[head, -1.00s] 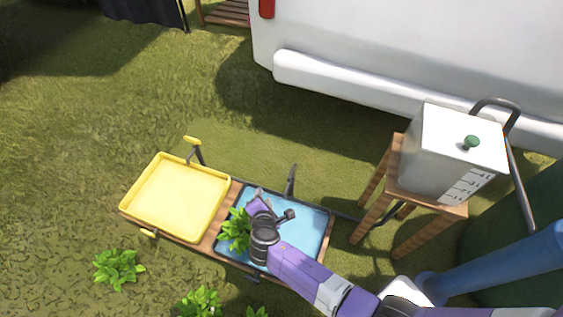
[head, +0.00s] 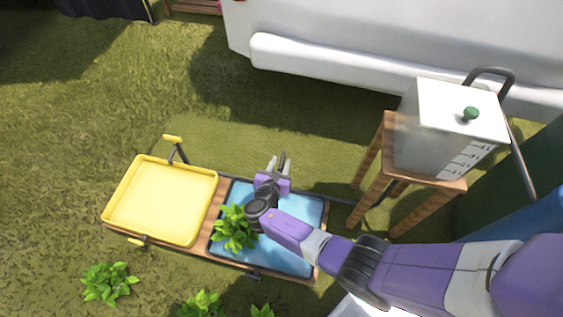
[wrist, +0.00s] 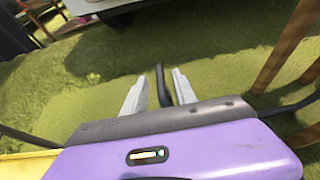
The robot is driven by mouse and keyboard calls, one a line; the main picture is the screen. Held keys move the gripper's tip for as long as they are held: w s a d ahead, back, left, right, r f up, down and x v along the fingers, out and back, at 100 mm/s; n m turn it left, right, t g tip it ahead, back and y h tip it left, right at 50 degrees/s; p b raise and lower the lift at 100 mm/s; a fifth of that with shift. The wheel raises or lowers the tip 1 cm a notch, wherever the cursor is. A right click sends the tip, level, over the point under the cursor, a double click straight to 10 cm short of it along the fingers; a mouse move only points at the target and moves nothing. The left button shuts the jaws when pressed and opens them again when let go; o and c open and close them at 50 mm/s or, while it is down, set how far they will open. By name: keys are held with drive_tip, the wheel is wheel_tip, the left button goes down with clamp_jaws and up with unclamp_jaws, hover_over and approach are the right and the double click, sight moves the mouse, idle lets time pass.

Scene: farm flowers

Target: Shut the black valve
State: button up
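The black valve shows as a dark upright handle at the far edge of the blue tray (head: 303,208). In the wrist view the black valve handle (wrist: 163,86) stands between the two pale fingers of my gripper (wrist: 159,76). The fingers are apart, with the handle nearer the right one. In the head view my gripper (head: 279,162) is over the tray's far edge, pointing away, and partly hides the valve. I cannot tell whether a finger touches the handle.
A yellow tray (head: 160,201) with yellow handles is on the left of the wooden stand. A leafy plant (head: 234,228) is at the blue tray. A white measuring tank (head: 440,130) stands on a wooden stool (head: 388,150) to the right. Grass lies open behind the trays.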

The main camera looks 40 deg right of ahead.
drive_tip(key=shift+b+x, duration=0.35)
drive_tip(key=shift+x, duration=0.85)
clamp_jaws()
